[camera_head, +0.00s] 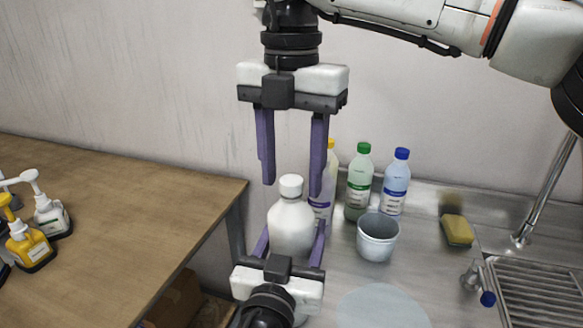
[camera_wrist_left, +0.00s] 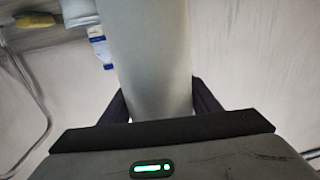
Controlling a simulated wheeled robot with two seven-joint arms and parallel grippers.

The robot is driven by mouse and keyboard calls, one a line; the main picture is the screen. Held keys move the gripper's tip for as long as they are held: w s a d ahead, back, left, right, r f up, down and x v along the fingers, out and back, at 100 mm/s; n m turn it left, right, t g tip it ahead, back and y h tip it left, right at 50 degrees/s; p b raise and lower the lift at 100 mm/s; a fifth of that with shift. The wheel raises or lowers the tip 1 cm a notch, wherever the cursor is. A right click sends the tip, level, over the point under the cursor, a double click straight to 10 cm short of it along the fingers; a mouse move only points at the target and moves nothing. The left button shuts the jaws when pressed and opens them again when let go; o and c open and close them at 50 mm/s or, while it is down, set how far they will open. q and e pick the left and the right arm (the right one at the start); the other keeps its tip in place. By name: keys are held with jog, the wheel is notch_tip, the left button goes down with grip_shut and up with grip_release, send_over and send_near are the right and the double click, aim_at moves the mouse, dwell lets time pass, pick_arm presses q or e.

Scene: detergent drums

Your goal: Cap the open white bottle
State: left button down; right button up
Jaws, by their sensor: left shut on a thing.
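The white bottle (camera_head: 291,225) stands upright in front of the wall, with a white cap (camera_head: 291,187) on its neck. I cannot tell whether the cap is screwed tight. My left gripper (camera_head: 292,232) is shut around the bottle body from the near side. In the left wrist view the bottle (camera_wrist_left: 148,60) fills the space between the dark fingers, and its top is out of frame. My right gripper (camera_head: 292,186) points down from above. Its purple fingers are open on either side of the cap, with gaps showing, and hold nothing.
A green-capped bottle (camera_head: 359,182), a blue-capped bottle (camera_head: 396,183) and a partly hidden yellow-capped bottle (camera_head: 331,165) stand behind. A grey cup (camera_head: 377,238), a sponge (camera_head: 457,230) and a sink (camera_head: 540,295) are to the right. A wooden table (camera_head: 130,215) with pump bottles is left.

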jog(key=shift+r, duration=0.1)
notch_tip(320, 180, up, 7)
jog(key=shift+r, duration=0.2)
dwell(0.4)
pick_arm(q)
jog(key=c, duration=0.6)
grip_release()
jog(key=shift+o, duration=0.2)
pick_arm(e)
jog(key=shift+f, duration=0.15)
notch_tip(320, 180, down, 2)
jog(key=shift+f+b, duration=0.1)
jog(key=shift+b, duration=1.05)
pick_arm(q)
jog(key=v, duration=1)
